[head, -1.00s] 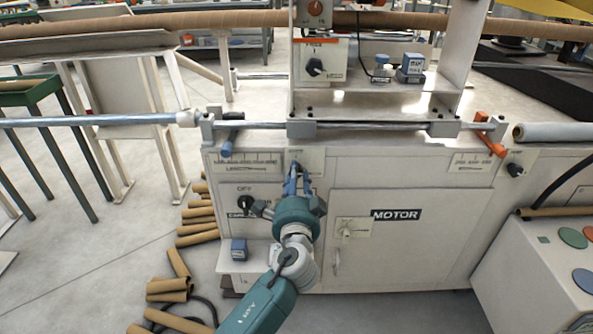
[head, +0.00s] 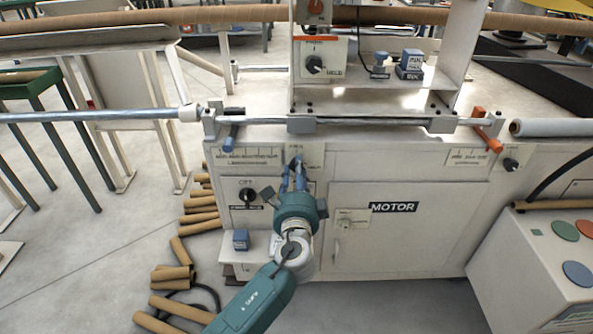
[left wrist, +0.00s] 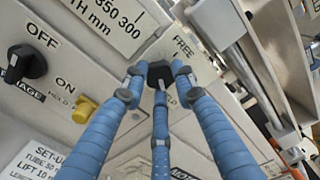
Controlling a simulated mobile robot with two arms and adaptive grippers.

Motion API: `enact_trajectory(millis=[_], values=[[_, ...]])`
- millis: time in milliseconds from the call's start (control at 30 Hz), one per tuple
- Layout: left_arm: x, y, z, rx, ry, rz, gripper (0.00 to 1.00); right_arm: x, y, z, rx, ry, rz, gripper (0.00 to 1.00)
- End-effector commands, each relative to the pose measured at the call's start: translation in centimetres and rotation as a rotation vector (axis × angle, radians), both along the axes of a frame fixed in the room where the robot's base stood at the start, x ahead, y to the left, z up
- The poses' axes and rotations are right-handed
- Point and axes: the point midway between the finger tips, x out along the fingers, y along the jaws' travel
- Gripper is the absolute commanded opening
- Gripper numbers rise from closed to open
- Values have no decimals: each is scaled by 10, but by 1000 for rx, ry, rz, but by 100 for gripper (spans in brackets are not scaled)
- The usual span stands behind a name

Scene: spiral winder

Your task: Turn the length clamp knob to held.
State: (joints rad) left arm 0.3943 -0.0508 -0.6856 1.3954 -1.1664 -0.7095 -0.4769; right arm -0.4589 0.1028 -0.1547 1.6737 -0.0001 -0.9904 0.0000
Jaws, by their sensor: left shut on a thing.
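The length clamp knob (left wrist: 160,73) is a small black knob on the cabinet front, below a FREE label (left wrist: 183,45) in the left wrist view. A white mark shows on it; I cannot tell its exact setting. In the head view the knob (head: 295,162) sits just above the fingertips. My left gripper (head: 295,178) reaches it from the front. Its blue fingers (left wrist: 160,90) are closed around the knob's sides and partly hide it. My right gripper is not in view.
An OFF/ON selector (head: 248,195) sits left of the gripper. The MOTOR door (head: 395,235) and a small knob plate (head: 350,222) are to the right. A metal bar (head: 370,123) runs above. Cardboard tubes (head: 170,275) lie on the floor at left.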

Motion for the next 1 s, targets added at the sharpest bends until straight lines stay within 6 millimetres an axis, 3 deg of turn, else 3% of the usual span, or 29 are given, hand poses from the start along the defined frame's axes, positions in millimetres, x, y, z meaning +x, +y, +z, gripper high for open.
enact_trajectory(millis=[200,233,300,667,767,1000], values=[[1,4,1,3,-2,8,1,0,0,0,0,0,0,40],[1,4,1,3,-2,8,31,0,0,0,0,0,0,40],[1,3,1,2,-2,7,45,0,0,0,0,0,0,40],[-3,1,1,-1,-1,2,45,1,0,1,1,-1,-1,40],[-15,1,-1,-3,1,2,45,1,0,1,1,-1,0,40],[-65,2,-1,-3,2,2,45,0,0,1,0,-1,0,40]])
